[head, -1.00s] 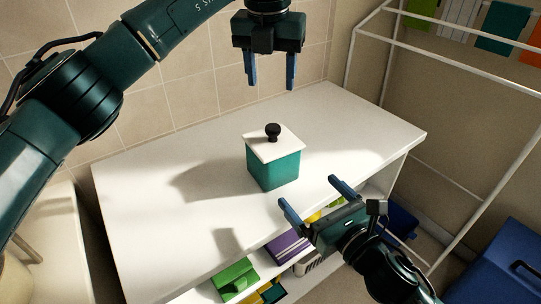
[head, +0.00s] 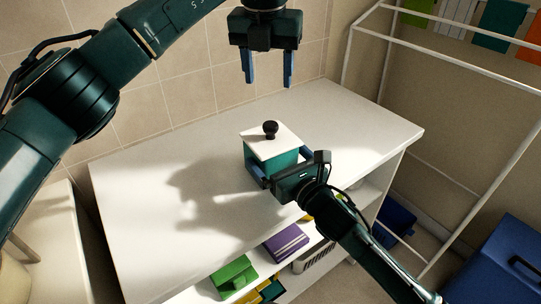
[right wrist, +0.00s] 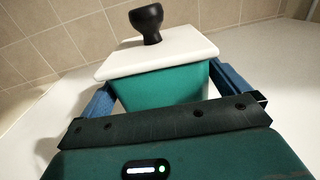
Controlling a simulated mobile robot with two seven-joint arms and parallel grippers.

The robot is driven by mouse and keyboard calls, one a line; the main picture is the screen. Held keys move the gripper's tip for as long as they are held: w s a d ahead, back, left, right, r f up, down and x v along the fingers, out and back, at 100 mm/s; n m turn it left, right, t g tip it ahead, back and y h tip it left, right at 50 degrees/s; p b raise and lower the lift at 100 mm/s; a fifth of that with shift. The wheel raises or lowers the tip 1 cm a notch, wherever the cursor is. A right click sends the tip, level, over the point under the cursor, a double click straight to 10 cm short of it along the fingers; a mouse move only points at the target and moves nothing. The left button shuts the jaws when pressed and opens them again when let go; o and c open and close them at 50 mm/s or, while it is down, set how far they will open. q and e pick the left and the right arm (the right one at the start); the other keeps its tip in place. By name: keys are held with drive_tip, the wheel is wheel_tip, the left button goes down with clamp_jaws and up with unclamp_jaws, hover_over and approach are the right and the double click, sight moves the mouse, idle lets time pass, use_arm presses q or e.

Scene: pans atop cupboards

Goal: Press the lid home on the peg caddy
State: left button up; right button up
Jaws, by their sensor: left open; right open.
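The peg caddy (head: 265,165) is a teal box standing upright on the white cupboard top. Its white square lid (head: 263,146) with a black knob (head: 270,129) lies on top. In the right wrist view the caddy (right wrist: 160,88) and lid (right wrist: 158,52) are close, and the lid overhangs the walls; I cannot tell whether it is fully seated. My right gripper (head: 280,166) is open at the caddy's front, one finger on either side of the teal body, below the lid. Whether the fingers touch it is unclear. My left gripper (head: 267,84) is open and empty, pointing down, above and behind the caddy.
The white cupboard top (head: 160,180) is clear around the caddy. Open shelves below hold a green item (head: 233,275) and a purple item (head: 286,242). A white rack frame (head: 462,200) and a blue box (head: 500,262) stand at right. A tiled wall is behind.

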drive_tip(key=shift+w+a, duration=0.2)
drive_tip(key=shift+w, duration=0.2)
drive_tip(key=c, duration=1)
use_arm(q)
drive_tip(key=o, duration=0.6)
drive_tip(key=shift+c, duration=0.2)
use_arm(e)
drive_tip(key=shift+c, duration=0.5)
use_arm(q)
wheel_tip(320, 180, up, 12)
drive_tip(key=s, duration=0.1)
drive_tip(key=shift+s+a, duration=0.2)
drive_tip(key=shift+s, duration=0.2)
